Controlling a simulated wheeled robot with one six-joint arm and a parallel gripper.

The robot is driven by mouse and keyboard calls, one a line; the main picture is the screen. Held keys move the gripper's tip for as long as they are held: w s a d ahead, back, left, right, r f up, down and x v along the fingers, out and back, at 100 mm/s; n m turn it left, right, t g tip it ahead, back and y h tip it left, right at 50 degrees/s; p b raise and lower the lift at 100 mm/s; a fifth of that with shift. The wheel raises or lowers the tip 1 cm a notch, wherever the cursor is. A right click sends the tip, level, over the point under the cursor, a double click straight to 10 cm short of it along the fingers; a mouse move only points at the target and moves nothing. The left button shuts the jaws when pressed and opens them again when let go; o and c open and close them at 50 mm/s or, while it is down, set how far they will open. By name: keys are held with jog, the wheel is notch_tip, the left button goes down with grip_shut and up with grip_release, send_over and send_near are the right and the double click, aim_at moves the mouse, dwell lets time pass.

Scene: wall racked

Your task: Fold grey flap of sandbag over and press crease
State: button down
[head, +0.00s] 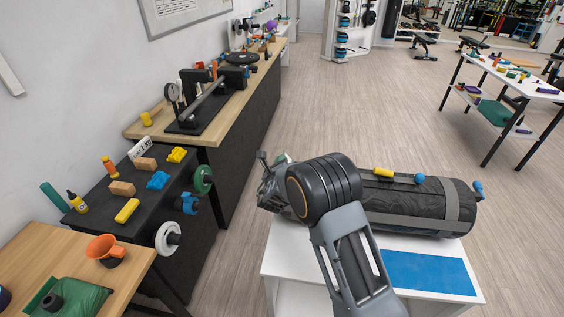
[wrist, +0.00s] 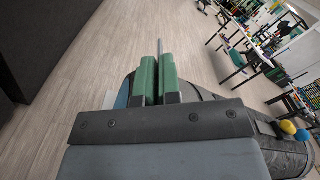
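The dark sandbag (head: 415,205) lies on its side on a white table, with a light grey band around its right part. My gripper (head: 268,172) is at the bag's left end, and my wrist hides most of that end. In the wrist view the green finger pads of my gripper (wrist: 158,75) are nearly together. A thin grey strip (wrist: 160,44), seen edge-on, stands between them and sticks out past the tips. It looks like the grey flap, pinched and upright. The bag also shows behind the fingers (wrist: 205,94). The flap's base is hidden.
A yellow piece (head: 384,172) and a blue ball (head: 419,178) sit on top of the bag. A blue mat (head: 430,272) lies on the white table (head: 283,256) in front. A dark bench (head: 150,190) with small objects stands left, with open floor between.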

aim_at(291, 159)
jog(key=shift+d+b, duration=0.1)
jog(key=shift+b, duration=0.45)
jog(key=m+b, duration=0.1)
jog(key=b, duration=0.1)
jog(key=d+m+b, duration=0.1)
jog(key=m+b, duration=0.1)
jog(key=b, duration=0.1)
jog(key=shift+s+r, duration=0.1)
jog(key=d+m+b, duration=0.1)
jog(key=b, duration=0.2)
jog(key=m+b, duration=0.2)
jog(key=b, duration=0.1)
jog(key=shift+s+d+r+m+b, duration=0.2)
jog(key=shift+d+r+m+b, duration=0.1)
jog(key=shift+d+r, duration=0.1)
jog(key=shift+d+r+m+b, duration=0.15)
jog(key=shift+m+b, duration=0.25)
jog(key=shift+b, duration=0.2)
jog(key=shift+r, duration=0.1)
jog(key=c, duration=1.3)
grip_release()
jog(key=s+a, duration=0.1)
jog(key=s, duration=0.3)
jog(key=s+b, duration=0.1)
jog(key=s, duration=0.4)
jog(key=s+a+b, duration=0.1)
jog(key=s, duration=0.3)
jog(key=shift+s+a, duration=0.35)
